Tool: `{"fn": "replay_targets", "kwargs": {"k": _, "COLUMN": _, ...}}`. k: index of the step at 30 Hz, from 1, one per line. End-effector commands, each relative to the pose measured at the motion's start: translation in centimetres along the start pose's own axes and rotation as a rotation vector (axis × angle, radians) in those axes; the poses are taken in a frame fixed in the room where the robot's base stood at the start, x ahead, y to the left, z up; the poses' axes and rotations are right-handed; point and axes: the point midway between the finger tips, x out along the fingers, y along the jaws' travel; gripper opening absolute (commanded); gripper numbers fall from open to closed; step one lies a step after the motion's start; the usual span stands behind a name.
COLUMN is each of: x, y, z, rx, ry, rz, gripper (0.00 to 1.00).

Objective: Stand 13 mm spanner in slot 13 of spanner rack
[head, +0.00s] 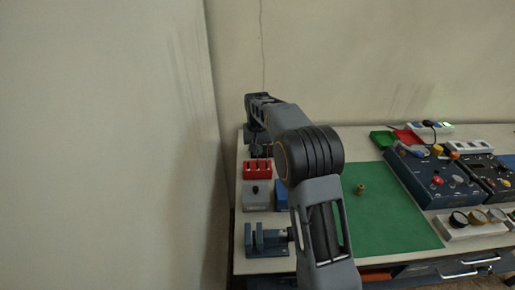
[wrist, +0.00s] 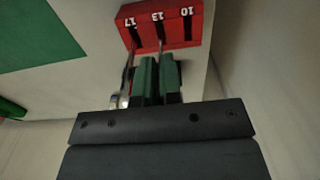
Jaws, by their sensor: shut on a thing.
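The red spanner rack (wrist: 178,36) is at the top of the wrist view, its labels 17, 13 and 10 upside down. In the head view the rack (head: 257,174) stands at the table's left side. My gripper (wrist: 159,62), with green finger pads, is shut on a thin grey spanner (wrist: 162,46). The spanner's visible end reaches the rack at slot 13; how deep it sits is unclear. Most of it is hidden between the fingers. Another spanner (wrist: 124,98) is at slot 17, close beside my fingers. Slot 10 looks empty.
A grey box (head: 257,196) and a vise (head: 265,240) stand in front of the rack. A green mat (head: 395,215) with a small brass part (head: 360,189) lies to the right. Blue control units (head: 432,178) stand farther right. A wall is close on the left.

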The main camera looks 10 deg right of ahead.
Motion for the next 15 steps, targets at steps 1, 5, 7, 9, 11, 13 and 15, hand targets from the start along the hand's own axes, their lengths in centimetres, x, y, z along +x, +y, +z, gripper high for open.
{"fn": "replay_targets", "kwargs": {"k": 1, "x": 0.26, "y": 0.0, "z": 0.0, "rx": 0.0, "ry": 0.0, "rz": 0.0, "gripper": 0.0}}
{"fn": "replay_targets", "kwargs": {"k": 5, "x": 0.43, "y": 0.0, "z": 0.0, "rx": 0.0, "ry": 0.0, "rz": 0.0, "gripper": 0.09}}
{"fn": "replay_targets", "kwargs": {"k": 7, "x": 0.41, "y": 0.0, "z": 0.0, "rx": 0.0, "ry": 0.0, "rz": 0.0, "gripper": 0.15}}
{"fn": "replay_targets", "kwargs": {"k": 9, "x": 0.41, "y": 0.0, "z": 0.0, "rx": 0.0, "ry": 0.0, "rz": 0.0, "gripper": 0.22}}
{"fn": "replay_targets", "kwargs": {"k": 11, "x": 0.41, "y": 0.0, "z": 0.0, "rx": 0.0, "ry": 0.0, "rz": 0.0, "gripper": 0.28}}
{"fn": "replay_targets", "kwargs": {"k": 13, "x": 0.4, "y": 0.0, "z": 0.0, "rx": 0.0, "ry": 0.0, "rz": 0.0, "gripper": 0.34}}
{"fn": "replay_targets", "kwargs": {"k": 15, "x": 0.4, "y": 0.0, "z": 0.0, "rx": 0.0, "ry": 0.0, "rz": 0.0, "gripper": 0.35}}
